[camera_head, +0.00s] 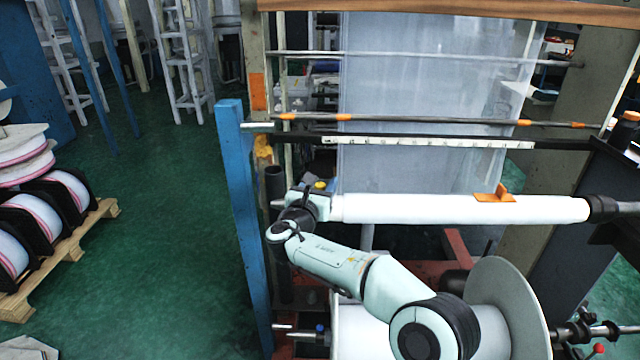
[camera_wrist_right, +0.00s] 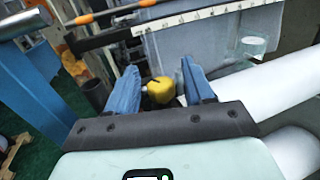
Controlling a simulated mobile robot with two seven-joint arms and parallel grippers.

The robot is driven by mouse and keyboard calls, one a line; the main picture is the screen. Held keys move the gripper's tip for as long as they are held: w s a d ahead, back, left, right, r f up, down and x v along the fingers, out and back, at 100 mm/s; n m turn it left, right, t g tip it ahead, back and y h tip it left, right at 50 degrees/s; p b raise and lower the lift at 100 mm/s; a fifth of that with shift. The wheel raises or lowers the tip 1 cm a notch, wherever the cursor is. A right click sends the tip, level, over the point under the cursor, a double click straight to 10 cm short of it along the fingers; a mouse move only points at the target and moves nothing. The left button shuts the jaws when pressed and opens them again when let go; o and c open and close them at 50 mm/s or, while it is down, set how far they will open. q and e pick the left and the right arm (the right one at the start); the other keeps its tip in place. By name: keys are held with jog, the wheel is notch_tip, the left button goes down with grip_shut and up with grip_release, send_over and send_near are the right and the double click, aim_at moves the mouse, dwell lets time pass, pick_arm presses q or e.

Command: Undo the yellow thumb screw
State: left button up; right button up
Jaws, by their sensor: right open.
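The yellow thumb screw (camera_wrist_right: 160,90) shows in the right wrist view as a rounded yellow knob between the two blue fingers of my right gripper (camera_wrist_right: 159,68). The fingers are apart, with a gap visible on each side of the knob, and I see no contact. In the head view a small yellow spot, apparently the screw (camera_head: 319,185), shows just above my right gripper (camera_head: 318,201), at the left end of the white roll (camera_head: 450,208). The fingertips are mostly hidden there. My left gripper is not in view.
A blue post (camera_head: 240,220) stands close left of my right gripper. The white roll carries an orange clip (camera_head: 494,195). A dark bar with a white scale (camera_head: 430,141) runs above it. A flanged reel (camera_head: 510,295) lies below.

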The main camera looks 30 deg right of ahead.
jog(key=c, duration=0.9)
jog(key=shift+c, duration=0.2)
